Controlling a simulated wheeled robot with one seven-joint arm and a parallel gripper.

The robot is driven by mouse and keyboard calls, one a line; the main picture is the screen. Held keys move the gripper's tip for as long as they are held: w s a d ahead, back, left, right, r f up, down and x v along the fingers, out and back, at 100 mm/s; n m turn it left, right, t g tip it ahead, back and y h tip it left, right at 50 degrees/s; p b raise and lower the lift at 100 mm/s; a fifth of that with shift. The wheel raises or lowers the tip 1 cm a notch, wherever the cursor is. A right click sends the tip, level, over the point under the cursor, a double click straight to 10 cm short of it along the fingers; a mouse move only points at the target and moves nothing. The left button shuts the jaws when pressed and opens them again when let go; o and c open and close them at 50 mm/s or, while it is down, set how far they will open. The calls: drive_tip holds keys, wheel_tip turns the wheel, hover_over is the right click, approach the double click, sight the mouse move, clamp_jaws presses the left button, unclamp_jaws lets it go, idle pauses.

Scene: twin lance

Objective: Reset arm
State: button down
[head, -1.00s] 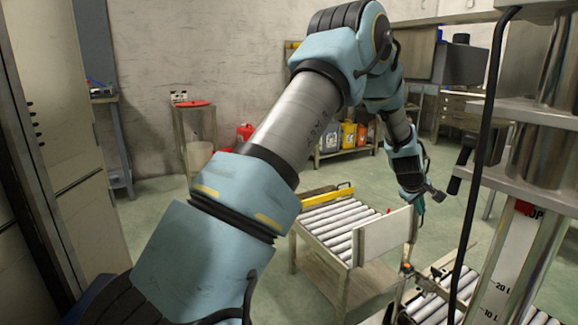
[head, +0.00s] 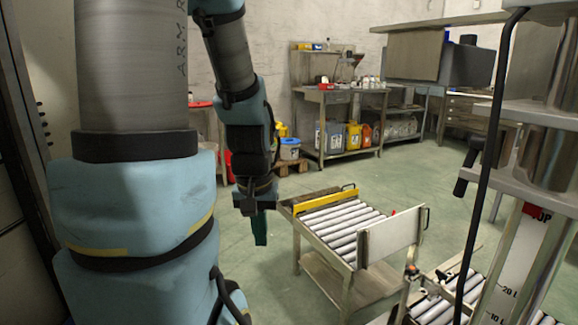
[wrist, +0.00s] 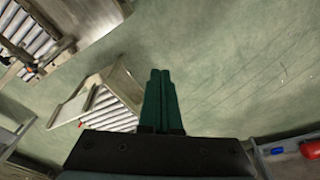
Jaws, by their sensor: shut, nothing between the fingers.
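My gripper (head: 260,228) hangs at the end of my blue and grey arm, left of the roller cart (head: 345,222) in the head view. Its dark green fingers point down over open floor. In the wrist view my gripper (wrist: 160,75) shows its two fingers side by side and closed, with nothing between them. The forearm runs down steeply from the top of the head view, and the thick upper arm fills the left side.
The roller cart, with a yellow bar and a pale end plate, stands mid-floor. A second roller conveyor (head: 440,305) and a metal frame (head: 530,180) are at the right. A shelf with coloured jugs (head: 353,135) stands by the back wall. The floor left of the cart looks clear.

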wheel_tip(320, 180, up, 18)
drive_tip(key=s+p, duration=0.1)
drive_tip(key=p, duration=1.7)
drive_tip(key=shift+a+r, duration=0.2)
drive_tip(key=shift+a, duration=0.2)
